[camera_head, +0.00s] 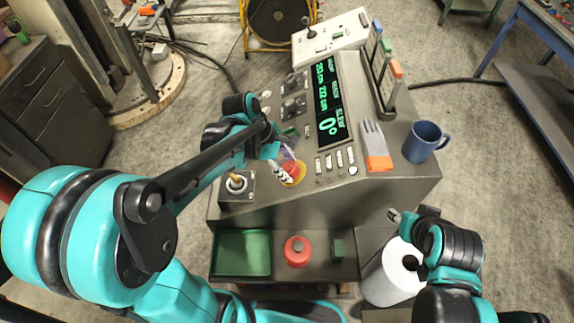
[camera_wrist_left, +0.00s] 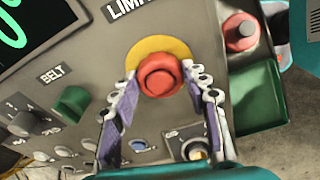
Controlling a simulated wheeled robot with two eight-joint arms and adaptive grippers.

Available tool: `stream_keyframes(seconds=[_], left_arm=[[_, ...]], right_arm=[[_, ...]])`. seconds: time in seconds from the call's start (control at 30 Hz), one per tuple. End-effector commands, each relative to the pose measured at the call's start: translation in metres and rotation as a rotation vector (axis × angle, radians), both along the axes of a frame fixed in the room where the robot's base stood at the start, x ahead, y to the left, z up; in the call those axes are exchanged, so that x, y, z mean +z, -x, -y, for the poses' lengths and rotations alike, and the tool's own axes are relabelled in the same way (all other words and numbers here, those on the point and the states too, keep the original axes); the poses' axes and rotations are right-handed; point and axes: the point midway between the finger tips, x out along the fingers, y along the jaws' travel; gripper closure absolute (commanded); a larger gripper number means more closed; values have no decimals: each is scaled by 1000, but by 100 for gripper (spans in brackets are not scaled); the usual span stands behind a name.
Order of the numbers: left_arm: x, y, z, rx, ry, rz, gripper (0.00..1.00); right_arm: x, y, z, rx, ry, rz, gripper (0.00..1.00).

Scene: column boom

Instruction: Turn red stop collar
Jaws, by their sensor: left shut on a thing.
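The red stop collar (camera_head: 291,168) sits on a yellow disc at the near edge of the grey console. In the left wrist view the collar (camera_wrist_left: 160,76) is round with a raised centre, and the yellow disc shows behind it. My left gripper (camera_head: 285,172) is at the collar; in the wrist view its two fingers (camera_wrist_left: 159,80) stand on either side of the collar, shut on it. My right gripper (camera_head: 394,215) hangs off the console's near right side, away from the collar; its finger opening is too small to tell.
A joystick (camera_head: 237,183) stands left of the collar. A green display (camera_head: 328,98), a glove (camera_head: 373,145) and a blue mug (camera_head: 423,141) are on the console. A lower shelf holds a green tray (camera_head: 242,252) and a red round object (camera_head: 298,251). A white roll (camera_head: 396,277) stands at right.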

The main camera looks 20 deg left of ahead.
Motion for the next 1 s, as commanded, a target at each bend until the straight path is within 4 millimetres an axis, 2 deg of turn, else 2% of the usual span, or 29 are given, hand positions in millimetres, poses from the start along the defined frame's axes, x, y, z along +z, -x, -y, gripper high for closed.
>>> stream_keyframes(seconds=[0.37,1.0], left_arm=[[0,1,0,-140,-24,82,84],[-1,3,-1,-596,-101,348,84]], right_arm=[[1,0,0,0,0,0,60],[2,0,0,0,0,0,60]])
